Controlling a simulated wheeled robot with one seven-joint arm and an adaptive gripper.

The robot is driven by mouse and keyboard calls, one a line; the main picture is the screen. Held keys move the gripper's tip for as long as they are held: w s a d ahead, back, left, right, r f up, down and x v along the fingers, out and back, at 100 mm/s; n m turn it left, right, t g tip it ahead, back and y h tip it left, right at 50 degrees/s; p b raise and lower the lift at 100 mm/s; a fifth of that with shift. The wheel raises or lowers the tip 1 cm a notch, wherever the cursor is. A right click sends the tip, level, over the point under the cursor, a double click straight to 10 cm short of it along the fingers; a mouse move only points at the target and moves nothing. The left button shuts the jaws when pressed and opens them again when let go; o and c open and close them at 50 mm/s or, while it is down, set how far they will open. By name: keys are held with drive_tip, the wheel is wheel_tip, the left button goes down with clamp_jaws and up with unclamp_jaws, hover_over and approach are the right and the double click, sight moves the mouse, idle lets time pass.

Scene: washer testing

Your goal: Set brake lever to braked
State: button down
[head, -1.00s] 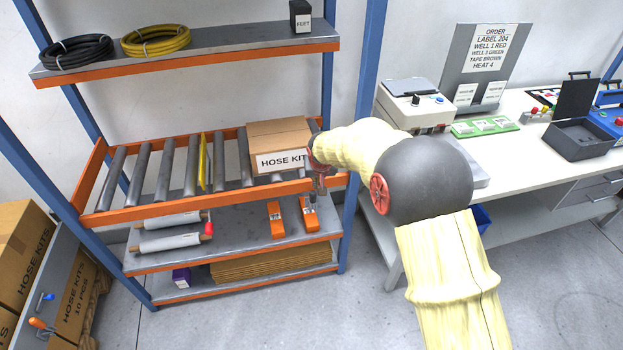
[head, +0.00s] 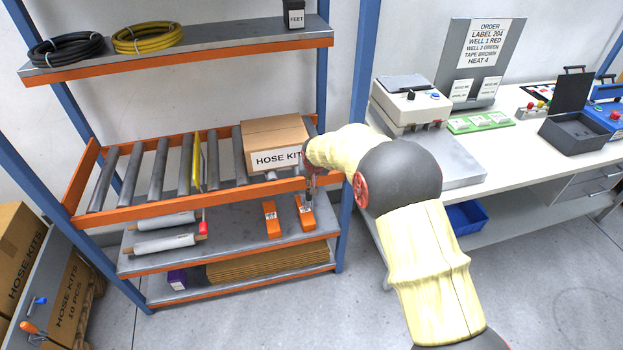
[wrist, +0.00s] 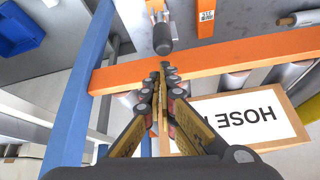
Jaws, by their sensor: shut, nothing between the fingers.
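My gripper (head: 311,184) is at the front orange rail of the roller shelf, by the right end of the hose kit box. The wrist view shows its fingers (wrist: 163,68) together and empty, over the orange rail (wrist: 230,58). Just beyond the fingertips is a dark cylindrical grip (wrist: 162,38) on a paler stem, which looks like the brake lever. A small gap shows between it and the fingertips. I cannot tell its setting, and in the head view it is not clear beside my gripper.
The hose kit box (head: 275,142) sits on the rollers, near a yellow plate (head: 197,160).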

drive_tip(key=shift+b+x, duration=0.4)
drive_tip(key=shift+x, duration=1.25)
drive_tip(key=shift+s+d+r, duration=0.1)
drive_tip(key=shift+d, duration=0.1)
